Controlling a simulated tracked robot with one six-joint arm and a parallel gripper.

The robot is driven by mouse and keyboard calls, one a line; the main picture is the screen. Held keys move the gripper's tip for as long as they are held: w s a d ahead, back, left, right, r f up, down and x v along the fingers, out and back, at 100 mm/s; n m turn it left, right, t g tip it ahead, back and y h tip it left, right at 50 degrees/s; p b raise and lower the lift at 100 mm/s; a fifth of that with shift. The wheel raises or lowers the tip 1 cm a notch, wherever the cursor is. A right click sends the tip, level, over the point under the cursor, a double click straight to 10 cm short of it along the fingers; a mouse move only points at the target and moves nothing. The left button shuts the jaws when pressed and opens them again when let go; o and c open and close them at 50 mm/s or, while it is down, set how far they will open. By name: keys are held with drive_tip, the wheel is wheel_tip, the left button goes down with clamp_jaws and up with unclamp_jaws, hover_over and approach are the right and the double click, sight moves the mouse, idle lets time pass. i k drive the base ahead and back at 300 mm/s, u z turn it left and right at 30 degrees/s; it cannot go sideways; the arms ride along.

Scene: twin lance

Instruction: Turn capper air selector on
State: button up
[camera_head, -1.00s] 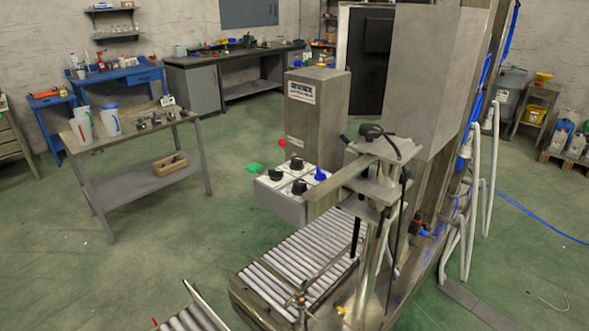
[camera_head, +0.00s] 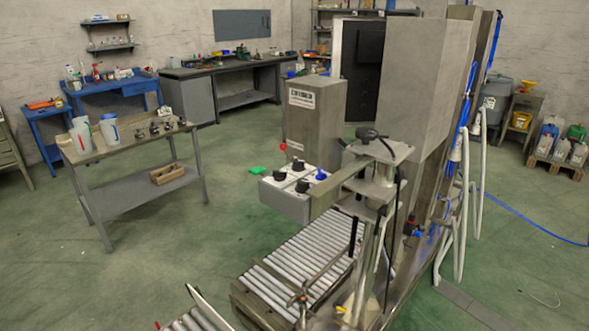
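A grey control box (camera_head: 283,203) with a light top panel juts out beside the roller conveyor, near the middle of the view. On its panel are black knobs, one at the back (camera_head: 298,164), one at the left (camera_head: 279,176) and one in front (camera_head: 302,186). A blue knob (camera_head: 321,174) stands at the panel's right. The labels are too small to read, so I cannot tell which one is the capper air selector or its setting. A red knob (camera_head: 283,146) shows behind the box. My gripper is not in view.
A roller conveyor (camera_head: 300,255) runs below the box. A tall grey machine cabinet (camera_head: 315,125) stands behind it, and a large column (camera_head: 415,85) to the right. A workbench (camera_head: 145,190) with jugs stands left.

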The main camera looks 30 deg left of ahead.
sight(321, 175)
drive_tip(key=u, duration=2.05)
drive_tip(key=i, duration=1)
